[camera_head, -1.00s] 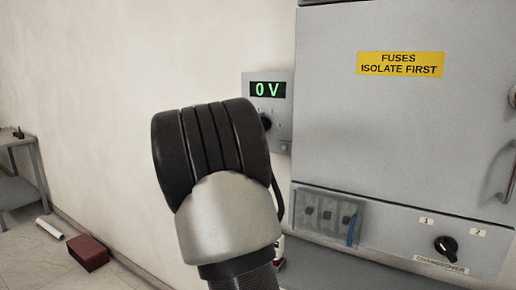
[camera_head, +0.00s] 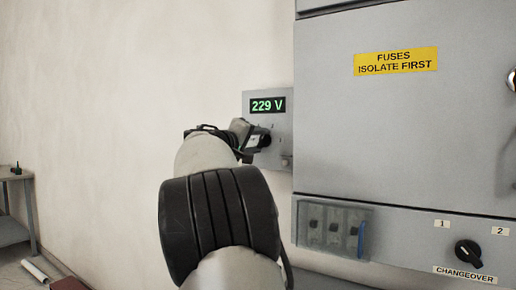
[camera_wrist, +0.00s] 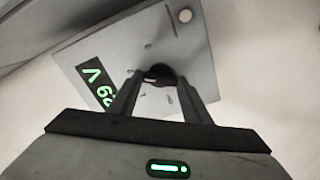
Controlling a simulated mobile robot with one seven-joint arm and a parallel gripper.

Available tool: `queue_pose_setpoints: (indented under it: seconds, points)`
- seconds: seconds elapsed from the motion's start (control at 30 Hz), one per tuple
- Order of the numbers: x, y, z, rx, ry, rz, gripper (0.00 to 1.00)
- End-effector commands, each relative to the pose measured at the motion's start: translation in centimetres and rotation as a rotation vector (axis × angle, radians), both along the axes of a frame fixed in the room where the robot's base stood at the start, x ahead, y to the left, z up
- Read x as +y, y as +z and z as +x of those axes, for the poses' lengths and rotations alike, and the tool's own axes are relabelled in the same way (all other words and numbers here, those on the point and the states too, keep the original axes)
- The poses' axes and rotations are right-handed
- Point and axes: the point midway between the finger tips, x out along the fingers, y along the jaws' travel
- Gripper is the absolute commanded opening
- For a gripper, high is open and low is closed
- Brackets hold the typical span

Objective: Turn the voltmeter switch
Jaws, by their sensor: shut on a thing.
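The voltmeter panel (camera_head: 283,133) is a small grey plate on the wall, left of the big cabinet. Its display (camera_head: 267,105) reads 229 V in green. The black switch knob (camera_wrist: 158,74) sits below the display. My gripper (camera_head: 258,138) reaches the panel from the left and is shut on the knob. In the wrist view my gripper (camera_wrist: 160,80) has a finger on either side of the knob. The panel is partly hidden by my fingers, and the knob's exact pointer position is hard to tell.
A large grey cabinet (camera_head: 400,130) with a yellow fuses sign (camera_head: 396,61) stands just right of the panel. Below it are a clear fuse box (camera_head: 332,228) and a changeover knob (camera_head: 468,253). A table (camera_head: 16,205) stands far left. The wall left of the panel is bare.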

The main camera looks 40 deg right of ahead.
Motion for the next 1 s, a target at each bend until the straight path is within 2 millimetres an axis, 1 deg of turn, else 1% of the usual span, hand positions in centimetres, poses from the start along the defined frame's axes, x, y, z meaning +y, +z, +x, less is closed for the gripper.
queue_pose_setpoints:
  seconds: [0.43,0.47,0.5,0.57,0.87,1.0]
  points:
    - [0.0,0.0,0.0,-0.009,0.0,0.005,0.21]
    - [0.0,0.0,0.0,-0.009,0.0,0.005,0.45]
    - [0.0,0.0,0.0,-0.009,0.0,0.005,0.52]
    - [0.0,0.0,0.0,-0.009,0.0,0.004,0.62]
    - [0.1,0.0,0.0,-0.008,0.0,0.003,0.62]
    - [1.1,-0.1,-0.3,-0.008,0.002,0.003,0.62]
